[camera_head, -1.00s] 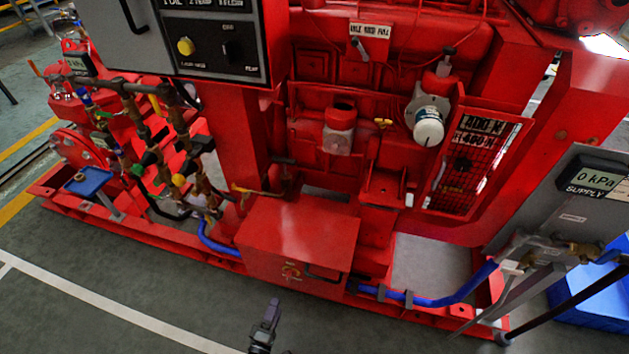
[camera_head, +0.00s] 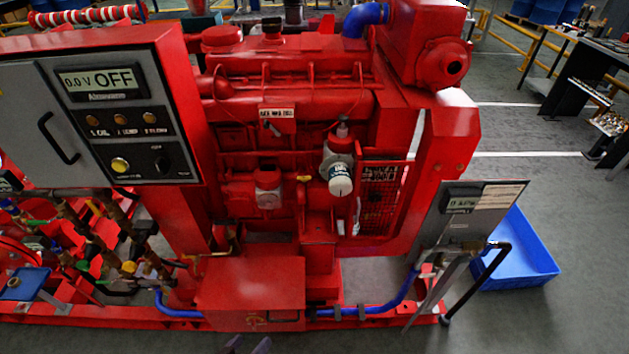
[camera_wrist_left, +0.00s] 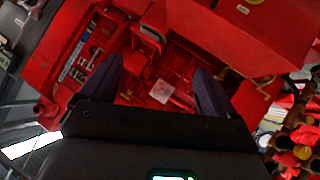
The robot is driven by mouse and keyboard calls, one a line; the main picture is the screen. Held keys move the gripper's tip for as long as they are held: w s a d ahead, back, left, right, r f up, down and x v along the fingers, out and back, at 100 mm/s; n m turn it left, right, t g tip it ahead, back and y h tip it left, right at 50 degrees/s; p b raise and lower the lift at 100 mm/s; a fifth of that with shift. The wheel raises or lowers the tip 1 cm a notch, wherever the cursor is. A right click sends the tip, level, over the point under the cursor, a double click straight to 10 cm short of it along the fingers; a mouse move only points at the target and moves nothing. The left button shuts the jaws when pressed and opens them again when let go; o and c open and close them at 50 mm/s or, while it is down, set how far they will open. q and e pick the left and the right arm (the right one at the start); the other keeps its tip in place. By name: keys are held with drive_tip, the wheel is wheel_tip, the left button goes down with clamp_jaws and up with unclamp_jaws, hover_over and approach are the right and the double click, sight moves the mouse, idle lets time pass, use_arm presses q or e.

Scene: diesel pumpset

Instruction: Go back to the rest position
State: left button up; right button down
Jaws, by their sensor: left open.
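My left gripper (camera_head: 248,346) barely shows at the bottom edge of the head view, in front of the red box (camera_head: 250,282) on the pumpset's base. In the left wrist view my left gripper (camera_wrist_left: 158,85) is open, its two dark fingers spread wide with nothing between them. Beyond the fingers the red engine parts (camera_wrist_left: 185,55) show, apart from the gripper. My right gripper is in neither view.
The red diesel pumpset (camera_head: 290,90) fills the middle. A control panel (camera_head: 110,110) reading OFF stands at left, pipes and valves below it. A grey supply panel (camera_head: 470,215) and a blue bin (camera_head: 515,260) stand at right.

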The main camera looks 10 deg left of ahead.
use_arm(q)
drive_tip(key=s+d+r+m+g+y, duration=0.25)
drive_tip(key=s+r+g, duration=0.2)
drive_tip(key=r, duration=0.85)
drive_tip(key=s+a+r+m+g+p, duration=0.2)
drive_tip(key=s+m+g+p, duration=0.1)
drive_tip(key=s, duration=0.4)
wheel_tip(320, 180, up, 36)
drive_tip(key=p, duration=3.5)
drive_tip(key=shift+w+d+f+p, duration=0.2)
drive_tip(key=shift+d+p, duration=0.05)
drive_tip(key=shift+p, duration=0.1)
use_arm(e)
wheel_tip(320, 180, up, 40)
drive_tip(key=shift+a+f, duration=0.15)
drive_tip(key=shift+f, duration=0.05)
use_arm(q)
drive_tip(key=shift+n, duration=0.25)
